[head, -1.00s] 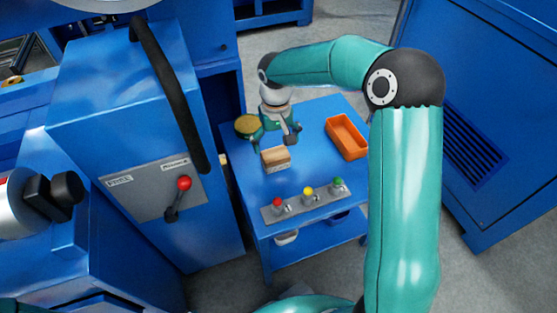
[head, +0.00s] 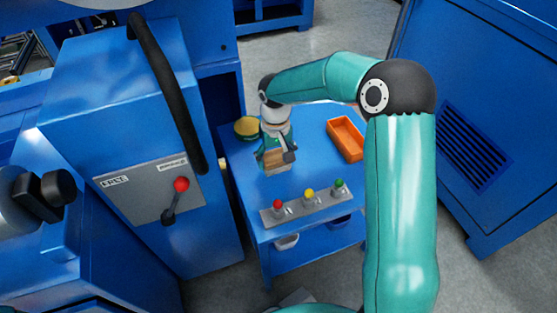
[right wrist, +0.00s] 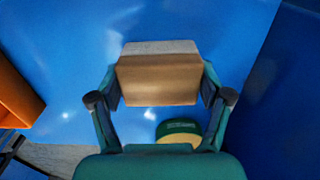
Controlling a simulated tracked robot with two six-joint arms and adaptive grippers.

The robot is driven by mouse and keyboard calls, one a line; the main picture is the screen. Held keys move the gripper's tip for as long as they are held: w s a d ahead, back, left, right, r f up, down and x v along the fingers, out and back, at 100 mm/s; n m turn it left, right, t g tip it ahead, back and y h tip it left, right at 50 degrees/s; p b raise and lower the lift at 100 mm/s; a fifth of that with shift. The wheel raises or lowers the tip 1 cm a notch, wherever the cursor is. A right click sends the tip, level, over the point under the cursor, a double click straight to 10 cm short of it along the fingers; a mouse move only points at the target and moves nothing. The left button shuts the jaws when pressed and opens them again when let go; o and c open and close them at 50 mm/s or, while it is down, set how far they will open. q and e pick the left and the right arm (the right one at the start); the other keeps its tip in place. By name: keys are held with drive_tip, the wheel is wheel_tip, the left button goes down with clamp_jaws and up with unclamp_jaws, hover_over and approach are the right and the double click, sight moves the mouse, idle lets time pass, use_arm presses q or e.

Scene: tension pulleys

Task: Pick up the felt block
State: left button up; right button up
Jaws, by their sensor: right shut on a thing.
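The felt block (right wrist: 158,80) is a tan-brown block with a grey strip along its top edge in the right wrist view. My right gripper (right wrist: 161,88) is shut on it, one finger at each short end. In the head view my right gripper (head: 274,157) points down over the blue table (head: 315,168), with the block (head: 277,158) partly hidden between its fingers. Whether the block touches the table or hangs just above it is hard to tell. My left gripper is not in view.
An orange tray (head: 345,139) stands to the right on the table. A round yellow-and-green item (head: 247,127) lies behind left of the gripper. A grey strip with red, yellow and green knobs (head: 308,201) is at the table's front. A blue machine (head: 130,110) stands close on the left.

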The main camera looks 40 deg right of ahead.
sight(276, 156)
drive_tip(key=shift+c, duration=0.5)
drive_tip(key=shift+r, duration=0.55)
wheel_tip(276, 156, up, 19)
drive_tip(key=p, duration=0.6)
drive_tip(key=shift+p, duration=0.35)
